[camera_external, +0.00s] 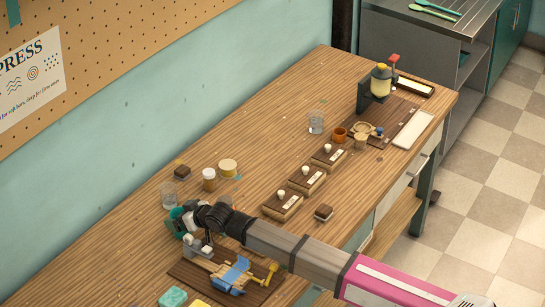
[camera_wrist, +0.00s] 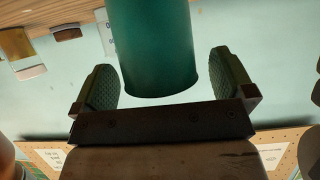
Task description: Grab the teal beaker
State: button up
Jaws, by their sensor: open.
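The teal beaker (camera_wrist: 155,45) fills the upper middle of the wrist view and stands between the two finger pads of my gripper (camera_wrist: 163,62). The pads are spread wide, with a visible gap on each side of the beaker, so neither appears to touch it. In the external view, my gripper (camera_external: 183,224) is low over the left part of the table. Only a small piece of the teal beaker (camera_external: 176,213) shows there, and the rest is hidden by my gripper and wrist.
A clear glass (camera_external: 168,194) stands just behind my gripper, near a white-lidded jar (camera_external: 209,180). A dark board (camera_external: 188,270) with a blue and wooden tool (camera_external: 232,274) lies in front. Several wooden stamp blocks (camera_external: 307,180) sit farther right.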

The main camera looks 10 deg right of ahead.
jog(key=shift+w+a+f, duration=0.1)
jog(key=shift+w+a, duration=0.15)
jog(key=shift+w, duration=0.05)
jog(key=c, duration=1)
